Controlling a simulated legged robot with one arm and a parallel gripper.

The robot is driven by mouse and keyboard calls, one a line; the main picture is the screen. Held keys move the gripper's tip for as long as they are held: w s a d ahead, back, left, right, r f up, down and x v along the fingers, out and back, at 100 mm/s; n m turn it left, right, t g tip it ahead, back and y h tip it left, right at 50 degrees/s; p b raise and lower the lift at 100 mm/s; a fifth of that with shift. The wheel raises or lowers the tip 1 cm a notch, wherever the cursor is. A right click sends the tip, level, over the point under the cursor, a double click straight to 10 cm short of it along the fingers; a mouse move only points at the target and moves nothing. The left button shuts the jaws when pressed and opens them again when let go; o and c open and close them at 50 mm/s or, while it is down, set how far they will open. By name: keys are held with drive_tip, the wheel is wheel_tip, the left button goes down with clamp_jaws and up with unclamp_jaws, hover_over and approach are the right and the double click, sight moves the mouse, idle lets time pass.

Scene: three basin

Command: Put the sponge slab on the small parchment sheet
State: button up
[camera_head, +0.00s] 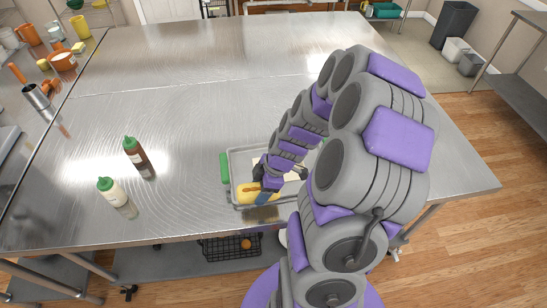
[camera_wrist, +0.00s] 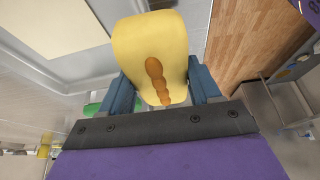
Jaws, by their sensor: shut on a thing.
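The sponge slab (camera_wrist: 150,52) is yellow with a brown-orange streak on its face. It sits between the two blue fingers of my gripper (camera_wrist: 160,90), which is shut on it. In the head view the slab (camera_head: 246,196) shows at the near left part of a metal tray (camera_head: 232,163), with my gripper (camera_head: 262,192) at it. I cannot tell whether the slab touches the tray. A pale parchment sheet (camera_wrist: 55,22) lies in the tray at upper left in the wrist view, apart from the slab. My arm hides much of the tray in the head view.
A green object (camera_head: 224,168) is at the tray's left side. A brown bottle (camera_head: 136,153) and a cream bottle (camera_head: 112,192), both green-capped, stand farther left on the steel table (camera_head: 190,100). The table behind the tray is clear. Its front edge is close to the tray.

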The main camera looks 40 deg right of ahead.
drive_tip(key=w+d, duration=0.2)
drive_tip(key=d, duration=0.2)
drive_tip(key=w+d+f+b, duration=0.1)
drive_tip(key=w+d, duration=0.1)
drive_tip(key=d, duration=0.3)
drive_tip(key=w+d, duration=0.2)
drive_tip(key=d, duration=0.2)
drive_tip(key=shift+w+d+f+b, duration=0.15)
drive_tip(key=shift+f+b, duration=0.1)
drive_tip(key=shift+b, duration=0.1)
drive_tip(key=shift+w+d+f, duration=0.15)
drive_tip(key=shift+d, duration=0.5)
drive_tip(key=x, duration=0.1)
drive_tip(key=b+x, duration=0.1)
drive_tip(key=x, duration=0.1)
drive_tip(key=shift+s+a+f, duration=0.1)
drive_tip(key=shift+s+f, duration=0.05)
drive_tip(key=shift+s, duration=0.15)
drive_tip(key=shift+a, duration=0.1)
